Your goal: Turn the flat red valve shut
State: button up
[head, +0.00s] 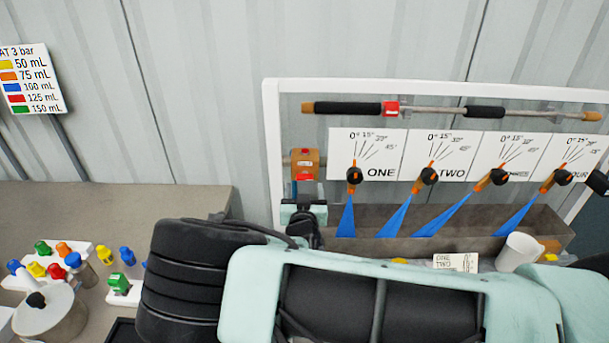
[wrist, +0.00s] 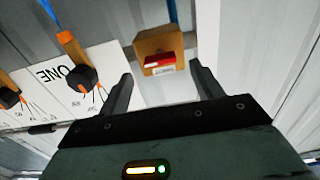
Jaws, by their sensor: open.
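The flat red valve (wrist: 160,61) is a small red handle on the face of an orange-brown block (wrist: 158,42) in the wrist view. In the head view the red part (head: 304,179) shows at the lower edge of the same block (head: 304,160), at the left end of the rack. My gripper (wrist: 160,74) is open and empty, with one finger on either side of the block in the wrist view. The handle appears between and just beyond the fingertips; I cannot tell the exact gap. In the head view my wrist hides most of the fingers.
A white frame (head: 272,140) surrounds the rack. Dial panels marked ONE (head: 366,155), TWO and others, with black knobs and blue jets, stand to the right above a grey trough (head: 400,246). A bar with a red collar (head: 391,108) runs above.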

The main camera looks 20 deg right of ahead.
aim_at(305, 180)
jog(key=shift+p+x, duration=0.6)
jog(key=shift+x, duration=1.75)
jog(key=c, duration=1)
